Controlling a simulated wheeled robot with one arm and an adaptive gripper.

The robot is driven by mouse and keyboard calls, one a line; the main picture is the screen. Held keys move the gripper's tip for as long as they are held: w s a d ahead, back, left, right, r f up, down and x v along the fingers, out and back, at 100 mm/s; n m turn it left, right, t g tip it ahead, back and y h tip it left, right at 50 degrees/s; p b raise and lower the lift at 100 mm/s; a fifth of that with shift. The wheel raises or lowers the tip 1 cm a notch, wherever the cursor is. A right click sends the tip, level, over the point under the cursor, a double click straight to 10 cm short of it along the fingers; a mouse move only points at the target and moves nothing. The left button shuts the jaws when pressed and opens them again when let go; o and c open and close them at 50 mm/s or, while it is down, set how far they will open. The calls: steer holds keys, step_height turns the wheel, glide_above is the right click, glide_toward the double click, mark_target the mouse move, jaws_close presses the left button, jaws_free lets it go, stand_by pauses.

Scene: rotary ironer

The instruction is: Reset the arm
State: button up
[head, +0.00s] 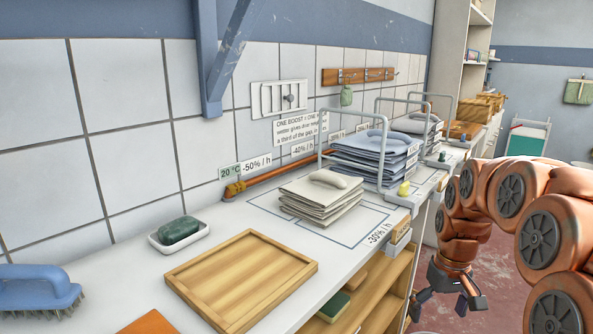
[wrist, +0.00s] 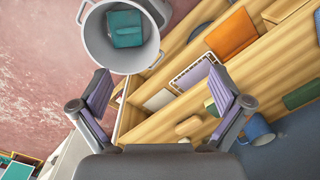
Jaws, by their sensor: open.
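My orange arm (head: 500,195) is bent at the right of the head view. My gripper (head: 447,303) hangs from it, pointing down in front of the counter and over the reddish floor. In the wrist view, the two purple-padded fingers of my gripper (wrist: 160,92) stand wide apart with nothing between them. Behind the gap show the wooden shelves and the lower edge of a grey bucket (wrist: 90,40), which holds a folded teal cloth (wrist: 126,28).
The white counter (head: 110,262) bears a wooden tray (head: 240,280), a soap dish (head: 160,246), a blue brush (head: 38,288), and folded cloth stacks (head: 318,205) by metal frames (head: 384,150). Wooden shelves (head: 385,290) lie below. A blue mug (wrist: 258,130) shows by the right finger. Floor (head: 505,255) is open.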

steer(key=s+a+r+p, duration=0.4)
steer(key=s+r+p, duration=0.4)
steer(key=s, duration=0.1)
steer(key=s+a+r+g+p, duration=0.1)
steer(key=s+a+r+p, duration=0.2)
steer(key=s+r+p, duration=0.5)
steer(key=s+a+r+m+p, duration=0.1)
steer(key=s+a+r+p, duration=0.3)
steer(key=s+r+p, duration=0.4)
steer(key=s, duration=0.4)
steer(key=shift+a+r, duration=0.25)
steer(key=shift+a, duration=0.1)
